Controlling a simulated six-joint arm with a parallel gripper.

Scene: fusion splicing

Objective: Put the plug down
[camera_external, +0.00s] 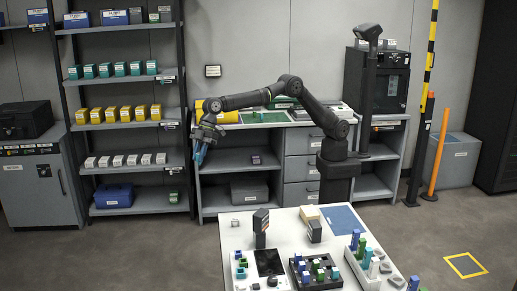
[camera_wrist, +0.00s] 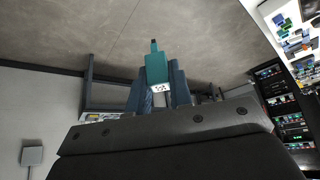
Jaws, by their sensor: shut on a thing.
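The plug is a teal block with a pale, dotted end face and a thin dark tail; it shows in the wrist view (camera_wrist: 157,70). My gripper (camera_wrist: 158,92) is shut on the plug, with a blue-grey finger on each side of it. In the external view my gripper (camera_external: 198,154) hangs at the end of the outstretched arm, pointing down in front of the shelves and well left of the white table. The plug itself is too small to make out clearly there.
The white table (camera_external: 290,225) at the front holds a black rack (camera_external: 316,272), a grey tray (camera_external: 370,268) with blue and green pieces, and small cups. A blue mat (camera_external: 342,219) lies at its back right. A shelf rack (camera_external: 133,126) stands left of my gripper; a workbench (camera_external: 270,160) is behind.

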